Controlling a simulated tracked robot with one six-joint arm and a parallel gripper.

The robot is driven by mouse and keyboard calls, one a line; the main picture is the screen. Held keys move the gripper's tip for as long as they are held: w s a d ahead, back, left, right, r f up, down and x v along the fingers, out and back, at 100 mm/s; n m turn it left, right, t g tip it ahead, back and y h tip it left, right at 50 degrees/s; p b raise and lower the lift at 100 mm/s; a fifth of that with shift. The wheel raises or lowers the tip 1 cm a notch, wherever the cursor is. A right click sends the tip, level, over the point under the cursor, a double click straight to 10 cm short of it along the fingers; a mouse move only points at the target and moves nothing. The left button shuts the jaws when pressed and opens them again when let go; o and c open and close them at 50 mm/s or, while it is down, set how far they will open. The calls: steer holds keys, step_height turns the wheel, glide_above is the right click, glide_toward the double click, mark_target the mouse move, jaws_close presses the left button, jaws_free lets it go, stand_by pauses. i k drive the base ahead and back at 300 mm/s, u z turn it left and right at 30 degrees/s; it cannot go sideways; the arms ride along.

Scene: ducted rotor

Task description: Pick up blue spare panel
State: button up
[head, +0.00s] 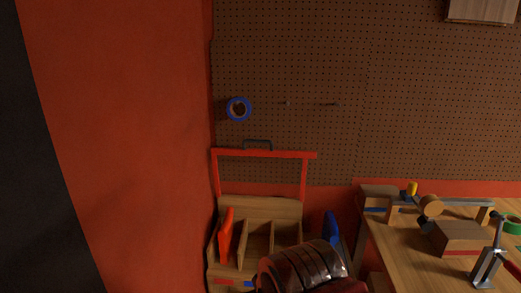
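The blue spare panel (332,228) stands upright at the right side of a wooden slotted rack (288,209). Only its upper part shows; its lower part is hidden behind a dark red and black rounded body at the bottom of the picture, which may be part of my arm. A red panel (226,235) stands upright in the left part of the rack. My gripper cannot be made out in the head view, so its place relative to the blue panel is not shown.
A wooden workbench (410,252) at the right bears a block (460,237) and a metal clamp (490,262). Blue tape (238,108) hangs on the pegboard. A red wall (120,130) fills the left.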

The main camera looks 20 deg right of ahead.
mark_target(330, 233)
steer(key=z, duration=0.4)
steer(key=i, duration=0.7)
steer(key=u, duration=0.05)
